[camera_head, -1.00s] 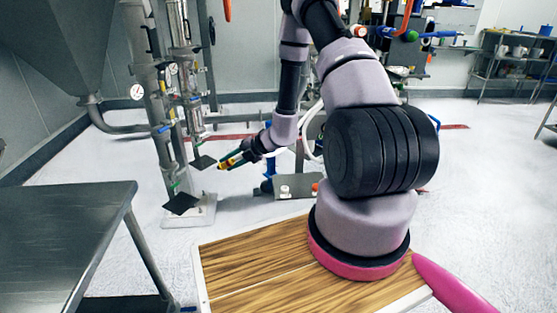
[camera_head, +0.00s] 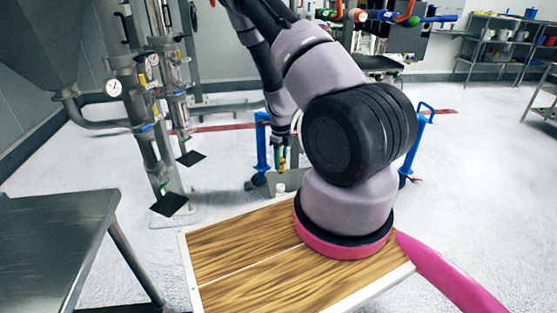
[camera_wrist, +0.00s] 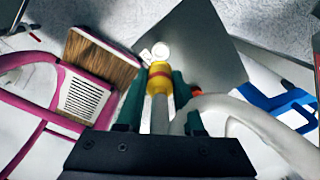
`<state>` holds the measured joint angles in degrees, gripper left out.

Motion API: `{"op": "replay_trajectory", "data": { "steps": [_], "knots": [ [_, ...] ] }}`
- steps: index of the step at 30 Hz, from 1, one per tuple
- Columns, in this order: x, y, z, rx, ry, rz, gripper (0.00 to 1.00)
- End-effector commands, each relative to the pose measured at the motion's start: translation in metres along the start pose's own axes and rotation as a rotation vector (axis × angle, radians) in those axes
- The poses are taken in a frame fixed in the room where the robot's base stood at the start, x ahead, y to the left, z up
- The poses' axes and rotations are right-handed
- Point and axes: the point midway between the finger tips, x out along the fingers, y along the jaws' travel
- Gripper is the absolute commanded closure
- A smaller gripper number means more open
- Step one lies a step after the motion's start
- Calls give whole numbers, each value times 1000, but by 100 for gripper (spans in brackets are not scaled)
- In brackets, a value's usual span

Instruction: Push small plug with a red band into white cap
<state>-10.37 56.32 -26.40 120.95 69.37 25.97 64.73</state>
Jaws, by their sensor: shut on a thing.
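The small plug (camera_wrist: 159,77) is yellow with a red band and has a pale grey stem. My gripper (camera_wrist: 158,88) is shut on it, with green fingers on either side. In the head view my gripper (camera_head: 282,163) points down, with the white cap (camera_head: 280,188) close below it. In the wrist view the white cap (camera_wrist: 161,50) is a pale round shape just past the plug's tip. The plug's end seems apart from the cap, but the exact gap is unclear. My arm hides part of the head view.
The cap stands by a grey metal plate (camera_wrist: 200,40) on a blue-framed stand (camera_head: 262,145). A red-orange spot (camera_wrist: 195,90) shows by the right finger. A pale hose (camera_wrist: 255,115) curves at right in the wrist view. Steel pipes (camera_head: 150,100) stand at left.

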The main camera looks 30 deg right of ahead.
Motion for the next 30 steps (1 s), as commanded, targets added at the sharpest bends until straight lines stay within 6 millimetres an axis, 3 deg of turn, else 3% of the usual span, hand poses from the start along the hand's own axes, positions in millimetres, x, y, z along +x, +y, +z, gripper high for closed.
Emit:
{"op": "replay_trajectory", "data": {
  "steps": [30],
  "knots": [
    [66,-1,0,-2,0,-1,100]
  ]
}}
